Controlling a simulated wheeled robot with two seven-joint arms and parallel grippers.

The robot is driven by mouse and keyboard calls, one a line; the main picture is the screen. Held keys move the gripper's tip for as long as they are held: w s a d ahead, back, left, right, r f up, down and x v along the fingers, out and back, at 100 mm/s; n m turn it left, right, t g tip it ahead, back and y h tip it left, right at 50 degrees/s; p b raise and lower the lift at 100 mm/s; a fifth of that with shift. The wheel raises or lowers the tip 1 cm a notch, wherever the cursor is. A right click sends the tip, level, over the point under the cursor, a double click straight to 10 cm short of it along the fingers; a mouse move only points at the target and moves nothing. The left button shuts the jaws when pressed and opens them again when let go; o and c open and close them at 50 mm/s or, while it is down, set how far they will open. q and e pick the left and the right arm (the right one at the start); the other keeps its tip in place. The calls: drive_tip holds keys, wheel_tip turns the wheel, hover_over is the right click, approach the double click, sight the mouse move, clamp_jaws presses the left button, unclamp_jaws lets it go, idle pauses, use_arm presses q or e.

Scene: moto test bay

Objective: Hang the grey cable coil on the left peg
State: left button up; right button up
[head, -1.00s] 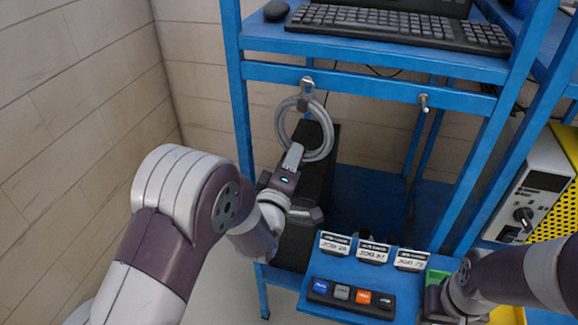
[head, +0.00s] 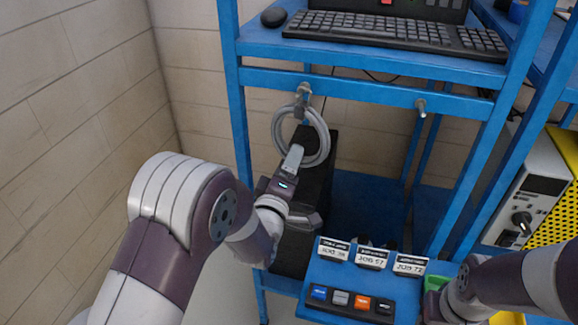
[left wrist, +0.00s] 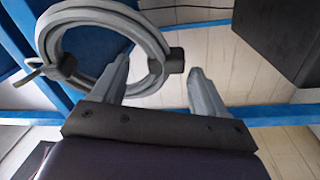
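The grey cable coil (head: 324,140) hangs upright at the left peg (head: 304,89) under the blue shelf, its top against the peg. In the left wrist view the coil (left wrist: 160,35), with black ties, fills the upper left. My left gripper (head: 294,157) is at the coil's lower part in the head view. In the left wrist view its two fingers (left wrist: 160,90) stand apart; the left finger overlaps the coil's lower edge and nothing is clamped between them. My right gripper (head: 434,304) is at the lower right, mostly hidden by its arm.
The right peg (head: 421,107) is bare. A black tower (head: 318,185) stands behind the coil. A keyboard (head: 395,33) and mouse (head: 274,17) lie on the shelf above. Below right are job cards (head: 371,257) and a button box (head: 350,301).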

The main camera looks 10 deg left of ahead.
use_arm(q)
drive_tip(key=shift+s+f, duration=0.1)
drive_tip(key=s+f+b, duration=0.1)
drive_tip(key=s+b, duration=0.1)
drive_tip(key=s, duration=1.1)
wheel_tip(320, 180, down, 11)
drive_tip(key=s+m+g+p, duration=0.1)
drive_tip(key=s+m+g, duration=0.2)
drive_tip(key=m+g, duration=0.55)
drive_tip(key=s+a+r+m+g+y+p, duration=0.1)
drive_tip(key=s+a+r+m+g+p, duration=0.2)
drive_tip(key=s+r+m+g+p, duration=0.2)
drive_tip(key=shift+s+a+r+g+p, duration=0.4)
drive_tip(key=shift+s+g, duration=0.85)
drive_tip(key=shift+g, duration=0.9)
